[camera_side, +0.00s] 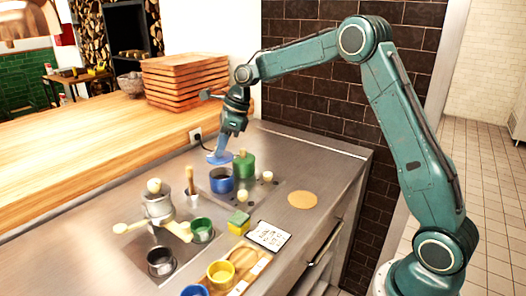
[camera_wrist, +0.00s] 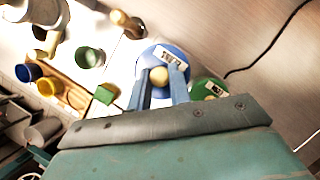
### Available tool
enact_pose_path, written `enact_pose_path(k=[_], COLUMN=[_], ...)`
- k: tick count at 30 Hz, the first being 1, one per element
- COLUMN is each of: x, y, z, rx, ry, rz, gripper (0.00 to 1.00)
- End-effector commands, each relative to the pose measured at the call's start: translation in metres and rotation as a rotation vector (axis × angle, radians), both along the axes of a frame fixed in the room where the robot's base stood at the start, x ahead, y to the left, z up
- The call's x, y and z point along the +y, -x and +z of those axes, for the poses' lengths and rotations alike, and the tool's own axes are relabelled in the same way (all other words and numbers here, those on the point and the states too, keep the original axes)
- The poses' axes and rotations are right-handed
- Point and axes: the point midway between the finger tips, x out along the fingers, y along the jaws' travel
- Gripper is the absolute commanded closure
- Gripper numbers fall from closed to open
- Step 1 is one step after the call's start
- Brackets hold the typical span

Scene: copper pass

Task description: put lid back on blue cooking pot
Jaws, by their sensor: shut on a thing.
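The blue cooking pot (camera_side: 221,182) stands open on the steel counter's stove area, left of the green pot. My gripper (camera_side: 222,152) is shut on the blue lid (camera_side: 217,158) and holds it a little above the pot, apart from it. The lid looks slightly tilted in the side view. In the wrist view the pale knob of the lid (camera_wrist: 172,52) sits between my two blue fingers (camera_wrist: 160,78). The lid hides the blue pot in the wrist view.
A green pot (camera_side: 243,166) with a knobbed lid stands close beside the blue pot. A wooden-handled tool in a small cup (camera_side: 193,200), a green cup (camera_side: 202,230) and a yellow cup (camera_side: 221,272) stand nearer. A round tan board (camera_side: 302,199) lies to the right.

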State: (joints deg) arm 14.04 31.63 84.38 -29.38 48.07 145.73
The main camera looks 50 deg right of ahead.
Motion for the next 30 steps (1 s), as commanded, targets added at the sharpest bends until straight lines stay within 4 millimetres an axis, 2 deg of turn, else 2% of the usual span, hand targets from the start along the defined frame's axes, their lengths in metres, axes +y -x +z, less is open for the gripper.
enact_pose_path(k=[16,30], x=[0.0,0.0], y=[0.0,0.0], z=[-0.037,-0.045], rx=[0.001,0.0], ry=[-0.001,0.0], rz=[0.001,0.001], gripper=[1.0,1.0])
